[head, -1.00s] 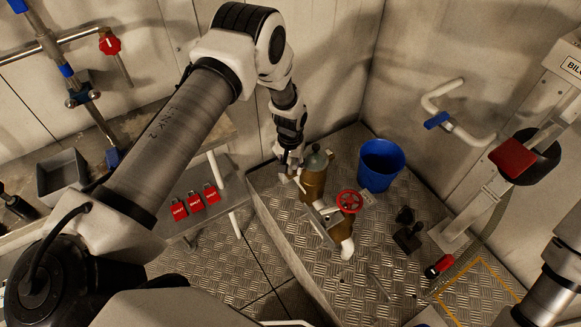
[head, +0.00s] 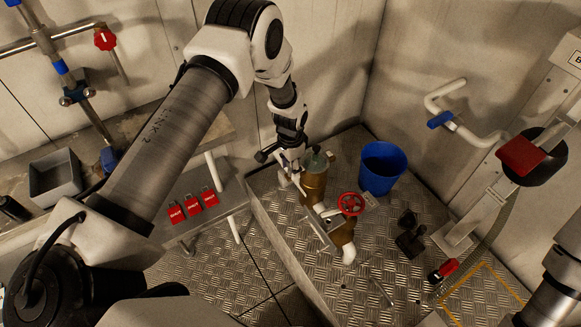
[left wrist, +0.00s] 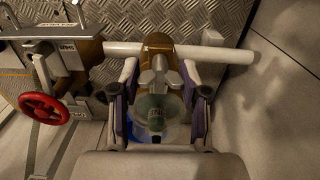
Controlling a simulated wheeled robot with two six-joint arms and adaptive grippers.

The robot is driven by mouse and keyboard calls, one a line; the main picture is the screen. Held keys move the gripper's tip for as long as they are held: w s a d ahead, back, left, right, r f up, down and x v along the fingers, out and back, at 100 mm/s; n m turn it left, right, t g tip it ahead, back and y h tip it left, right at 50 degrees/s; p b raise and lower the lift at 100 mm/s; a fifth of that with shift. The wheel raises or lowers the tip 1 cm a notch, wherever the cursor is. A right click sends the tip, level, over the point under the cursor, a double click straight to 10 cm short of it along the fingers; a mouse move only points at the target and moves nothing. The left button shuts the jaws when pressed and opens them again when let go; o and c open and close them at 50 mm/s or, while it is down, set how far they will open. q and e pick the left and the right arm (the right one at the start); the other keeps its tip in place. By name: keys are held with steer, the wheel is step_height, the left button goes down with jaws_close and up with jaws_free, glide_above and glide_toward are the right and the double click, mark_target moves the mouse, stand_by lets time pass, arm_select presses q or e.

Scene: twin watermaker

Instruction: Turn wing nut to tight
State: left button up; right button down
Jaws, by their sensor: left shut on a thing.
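The brown filter housing (head: 314,187) stands upright on the metal floor plate, with a grey-green domed top (head: 315,161). My left gripper (head: 297,168) is at the left side of that top, its fingers pointing down. In the left wrist view, my left gripper (left wrist: 157,78) has its two fingers on either side of a pale grey winged piece, which looks like the wing nut (left wrist: 154,76). The green dome (left wrist: 156,114) shows between the fingers. The exact finger contact is hard to see. My right gripper is out of view; only part of that arm shows at the lower right.
A red handwheel valve (head: 351,204) stands close right of the housing, and shows in the left wrist view (left wrist: 44,108). A blue bucket (head: 382,168) is behind it. White pipe runs beside the housing. Red padlocks (head: 193,203) lie on the left shelf.

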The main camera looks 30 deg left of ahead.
mark_target(290, 169)
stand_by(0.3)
arm_select(q)
steer(key=o, duration=1.2)
steer(key=shift+c, duration=0.2)
step_height(290, 169, up, 12)
